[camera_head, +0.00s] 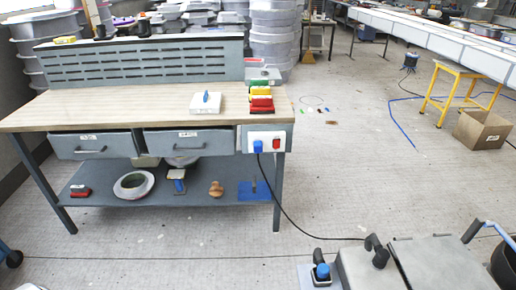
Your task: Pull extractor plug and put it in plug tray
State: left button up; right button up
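A blue plug (258,146) sits in a white socket panel (266,142) at the right end of the workbench front, beside a red switch. A black cable (290,217) hangs from the plug and runs over the floor to a grey machine (370,270) at the bottom right, which looks like the extractor. A pale tray-like plate (305,276) beside the machine bears a black and blue item. I cannot tell whether this is the plug tray. Neither of my grippers is in view.
The workbench top (130,103) carries a white board with a blue item (207,103) and coloured blocks (261,101). The lower shelf (110,205) holds tape, tools and a blue mat (256,191). A yellow trestle (452,93) and cardboard box (481,132) stand right. Mid floor is mostly clear.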

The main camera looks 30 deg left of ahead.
aim_at(257, 144)
jog(key=i+j+u, duration=0.2)
jog(key=i+j, duration=0.35)
jog(key=j, duration=0.2)
jog(key=i+j+u, duration=0.25)
jog(key=i+j, duration=0.3)
jog(key=j, duration=0.15)
